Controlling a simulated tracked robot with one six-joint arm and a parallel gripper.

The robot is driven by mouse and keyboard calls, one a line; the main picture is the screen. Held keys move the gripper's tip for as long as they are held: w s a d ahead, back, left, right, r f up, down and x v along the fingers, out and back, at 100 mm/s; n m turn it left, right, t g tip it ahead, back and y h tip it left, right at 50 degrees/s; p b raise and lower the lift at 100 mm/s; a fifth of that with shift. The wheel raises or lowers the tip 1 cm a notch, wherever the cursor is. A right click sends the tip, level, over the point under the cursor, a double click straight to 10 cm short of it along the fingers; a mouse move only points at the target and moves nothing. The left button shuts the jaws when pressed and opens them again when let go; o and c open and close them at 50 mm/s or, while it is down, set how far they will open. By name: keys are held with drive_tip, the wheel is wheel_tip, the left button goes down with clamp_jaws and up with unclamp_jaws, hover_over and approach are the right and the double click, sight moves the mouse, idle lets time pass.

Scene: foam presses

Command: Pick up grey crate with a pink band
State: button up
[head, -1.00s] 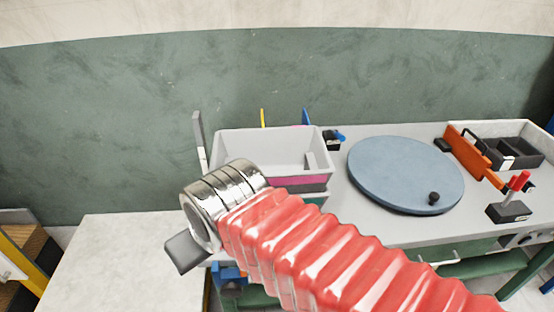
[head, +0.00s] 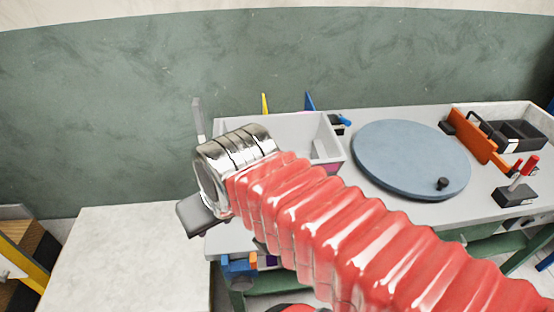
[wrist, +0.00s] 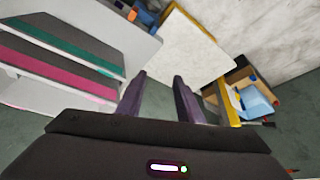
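The grey crate with a pink band (head: 290,128) stands at the left end of the grey bench in the head view. My red arm covers most of its front, and a bit of the pink shows at its right. In the wrist view the pink band (wrist: 58,76) runs along the left, beside a teal band (wrist: 65,48) that seems to belong to another crate under it. My gripper (wrist: 159,80) is open, its two dark fingers apart with nothing between them.
A round blue-grey disc (head: 410,160) with a black knob lies right of the crate. An orange panel (head: 472,139) and a tray with black bins (head: 510,132) are farther right. A bare pale table (head: 125,255) is at the left. A grey upright (head: 198,118) stands beside the crate.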

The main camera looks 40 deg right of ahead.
drive_tip(key=w+d+r+m+y, duration=0.1)
drive_tip(key=d+r+m, duration=0.1)
drive_tip(key=d+m, duration=0.9)
drive_tip(key=w+d+r+m+g+y, duration=0.1)
drive_tip(key=d+m, duration=1.1)
drive_tip(key=d, duration=0.5)
drive_tip(key=shift+w+d+r, duration=0.15)
drive_tip(key=shift+d+r, duration=0.15)
drive_tip(key=shift+r, duration=0.05)
drive_tip(key=shift+f, duration=0.15)
drive_tip(key=x, duration=0.8)
drive_tip(key=shift+a+f, duration=0.15)
drive_tip(key=shift+a, duration=0.1)
drive_tip(key=shift+a+x, duration=0.2)
drive_tip(key=shift+x, duration=2.45)
drive_tip(key=shift+c, duration=0.5)
